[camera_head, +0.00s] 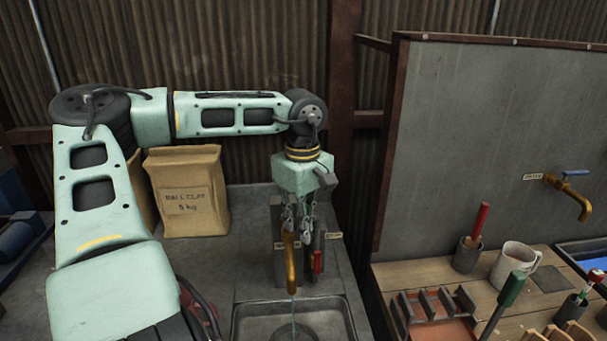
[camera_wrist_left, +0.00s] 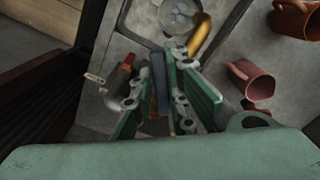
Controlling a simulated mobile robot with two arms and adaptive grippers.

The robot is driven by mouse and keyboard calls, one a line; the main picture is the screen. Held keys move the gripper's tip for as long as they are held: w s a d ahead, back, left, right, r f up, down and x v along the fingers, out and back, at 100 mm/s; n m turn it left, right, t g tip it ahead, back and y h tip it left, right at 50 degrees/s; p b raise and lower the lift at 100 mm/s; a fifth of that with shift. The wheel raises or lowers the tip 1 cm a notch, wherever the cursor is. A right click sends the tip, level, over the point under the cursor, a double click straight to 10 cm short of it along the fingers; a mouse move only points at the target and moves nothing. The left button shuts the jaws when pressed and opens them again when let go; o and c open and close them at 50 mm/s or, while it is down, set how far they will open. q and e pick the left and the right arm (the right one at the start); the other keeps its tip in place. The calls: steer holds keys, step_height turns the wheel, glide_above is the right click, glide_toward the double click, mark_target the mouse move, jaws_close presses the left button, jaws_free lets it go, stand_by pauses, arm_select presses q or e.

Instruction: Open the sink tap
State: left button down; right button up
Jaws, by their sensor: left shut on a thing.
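The sink tap has a brass spout (camera_head: 291,265) that curves down over the metal sink (camera_head: 236,322); the spout also shows in the left wrist view (camera_wrist_left: 200,36). A thin pale-blue line, like a stream of water, runs below the spout's mouth. My left gripper (camera_head: 305,235) points down just behind the spout. In the left wrist view its fingers (camera_wrist_left: 165,105) are on either side of a blue handle (camera_wrist_left: 158,80), and they are shut on it. The contact is partly hidden in the head view. My right gripper is in neither view.
A red-handled fitting (camera_head: 318,262) stands close to the right of the spout. A paper sack (camera_head: 188,192) stands at the back left. At right, a bench (camera_head: 415,272) holds a mug (camera_head: 514,266) and tools, below a wall tap (camera_head: 570,192).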

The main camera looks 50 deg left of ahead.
arm_select(q)
steer(key=shift+w+r, duration=0.1)
steer(key=shift+r, duration=0.05)
steer(key=c, duration=1.7)
jaws_free()
step_height(320, 180, up, 12)
steer(key=shift+f, duration=0.1)
